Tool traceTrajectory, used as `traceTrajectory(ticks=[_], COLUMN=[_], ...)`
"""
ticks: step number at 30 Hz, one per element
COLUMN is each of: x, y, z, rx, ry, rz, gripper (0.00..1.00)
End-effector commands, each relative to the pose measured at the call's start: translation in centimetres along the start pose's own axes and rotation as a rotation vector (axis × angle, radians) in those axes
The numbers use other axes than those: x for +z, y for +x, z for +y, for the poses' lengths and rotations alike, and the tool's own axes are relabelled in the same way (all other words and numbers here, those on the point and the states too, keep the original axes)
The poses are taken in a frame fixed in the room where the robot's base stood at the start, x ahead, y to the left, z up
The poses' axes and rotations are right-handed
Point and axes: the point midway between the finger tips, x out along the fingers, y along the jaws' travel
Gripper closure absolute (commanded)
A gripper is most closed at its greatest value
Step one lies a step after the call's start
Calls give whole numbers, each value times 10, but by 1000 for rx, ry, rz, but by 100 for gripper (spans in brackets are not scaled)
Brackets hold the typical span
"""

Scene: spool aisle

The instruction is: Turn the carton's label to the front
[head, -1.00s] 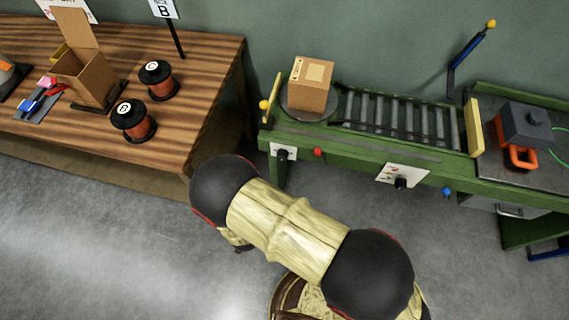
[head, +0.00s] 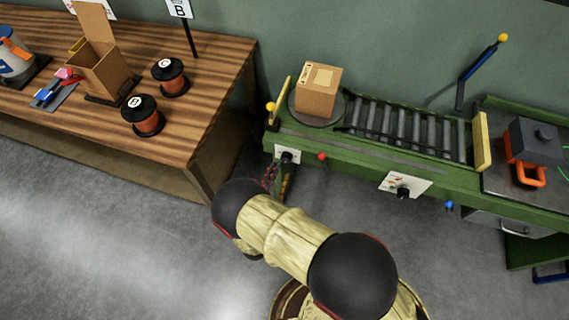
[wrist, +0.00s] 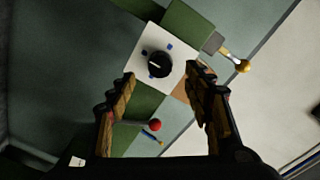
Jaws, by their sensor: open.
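The brown carton (head: 314,102) stands upright on a round grey turntable (head: 334,118) at the left end of the green conveyor. A pale patch and dark marks show on its top; the side faces I see look plain and its far sides are hidden. Below the turntable, a white plate bears a black knob (head: 287,156), which also shows in the wrist view (wrist: 159,64) with a white pointer mark. My gripper (wrist: 163,78) is open and empty in the wrist view. Its fingers lie on either side of the knob in the picture; I cannot tell how near it is.
A yellow-knobbed post (head: 271,108) rises at the conveyor's left end. The wooden table (head: 215,85) stands left.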

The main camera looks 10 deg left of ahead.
Motion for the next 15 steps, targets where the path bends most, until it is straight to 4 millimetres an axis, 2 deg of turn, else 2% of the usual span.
traceTrajectory(ticks=[6, 10, 15], x=[0, 0, 0], y=[33, 46, 52], z=[1, 1, 0], rx=[2, 2, 1], ry=[1, 0, -1], rz=[3, 1, -1], gripper=[49, 49, 49])
